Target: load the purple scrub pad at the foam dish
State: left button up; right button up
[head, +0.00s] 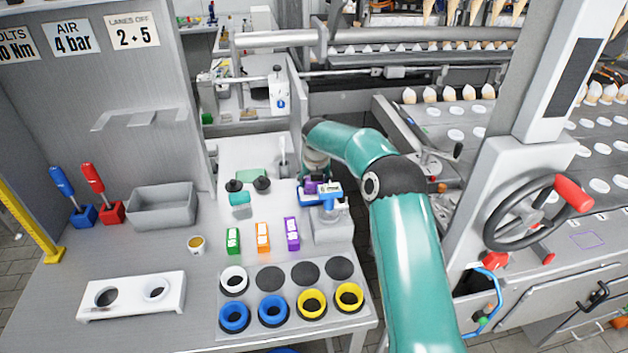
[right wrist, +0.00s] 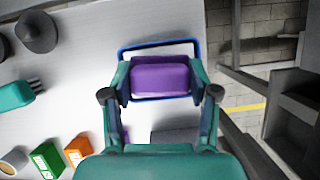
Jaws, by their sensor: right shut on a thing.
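The purple scrub pad (right wrist: 160,77) is between the two fingers of my right gripper (right wrist: 161,82), which is shut on it. In the head view a little purple of the pad (head: 311,187) shows by the gripper (head: 319,186), at the right end of the bench. A blue-rimmed rectangular frame (right wrist: 158,43) lies around and behind the pad in the right wrist view. It seems to be the foam dish, and its blue edge (head: 331,190) shows in the head view. I cannot tell whether pad and dish touch. My left gripper is not in view.
Green (head: 233,241), orange (head: 263,237) and purple (head: 292,233) boxes stand in a row in front. A teal brush (head: 240,198) and two dark knobs are to the left. Coloured rings (head: 233,316) sit in a front panel. A grey bin (head: 163,206) stands far left. Machine conveyors are at right.

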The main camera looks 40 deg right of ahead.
jog(key=shift+f, duration=0.4)
dwell(0.8)
jog(key=shift+f, duration=0.1)
dwell(1.4)
notch_tip(320, 180, up, 7)
jog(key=p, duration=0.6)
jog(key=shift+p, duration=0.4)
dwell(0.6)
